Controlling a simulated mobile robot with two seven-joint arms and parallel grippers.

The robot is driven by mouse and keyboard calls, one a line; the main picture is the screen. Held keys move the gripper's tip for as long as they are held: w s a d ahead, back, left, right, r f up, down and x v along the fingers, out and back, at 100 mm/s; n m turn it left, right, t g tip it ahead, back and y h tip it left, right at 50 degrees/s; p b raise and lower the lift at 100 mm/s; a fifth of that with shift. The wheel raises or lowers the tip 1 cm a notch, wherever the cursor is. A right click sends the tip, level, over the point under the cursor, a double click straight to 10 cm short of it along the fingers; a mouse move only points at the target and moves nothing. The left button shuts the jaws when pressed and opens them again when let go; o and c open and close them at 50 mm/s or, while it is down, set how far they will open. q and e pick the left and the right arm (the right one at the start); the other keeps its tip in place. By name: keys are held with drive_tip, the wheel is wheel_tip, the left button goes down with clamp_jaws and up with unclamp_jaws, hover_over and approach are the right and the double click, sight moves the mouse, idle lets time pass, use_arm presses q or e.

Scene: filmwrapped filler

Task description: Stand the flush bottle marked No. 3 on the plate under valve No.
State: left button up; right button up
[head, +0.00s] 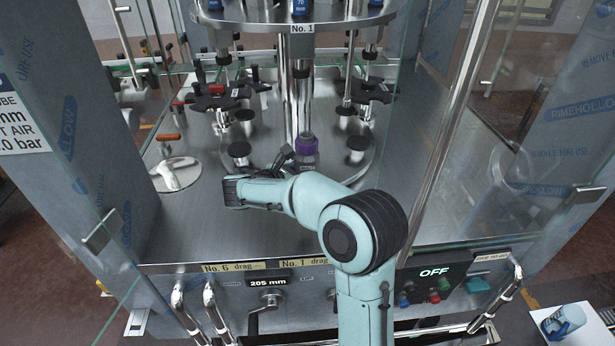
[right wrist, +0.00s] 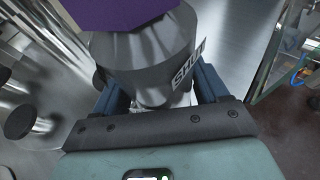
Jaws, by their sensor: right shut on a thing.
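Round dark-topped plates stand left (head: 239,150) and right (head: 357,143) of the bottle. My left gripper is not in view.
Glass panels (head: 455,130) and steel posts frame the opening. Black handled fittings (head: 215,95) stand at the left rear. The front panel has a lever, a 205 mm display (head: 268,282) and an OFF display (head: 434,272).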

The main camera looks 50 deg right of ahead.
drive_tip(key=shift+w+d+f, duration=0.15)
drive_tip(key=shift+w+d, duration=0.6)
drive_tip(key=shift+d, duration=0.1)
drive_tip(key=shift+w+d+f, duration=0.1)
drive_tip(key=shift+w+d, duration=2.2)
drive_tip(key=shift+d, duration=0.3)
drive_tip(key=shift+w+d+f, duration=0.1)
drive_tip(key=shift+w+d, duration=2.15)
drive_tip(key=shift+d, duration=0.3)
drive_tip(key=shift+f, duration=0.15)
drive_tip(key=shift+f, duration=0.4)
drive_tip(key=o, duration=1.6)
drive_tip(key=shift+o, duration=0.2)
drive_tip(key=shift+a+f, duration=0.1)
drive_tip(key=v, duration=1.3)
drive_tip(key=shift+a, duration=0.15)
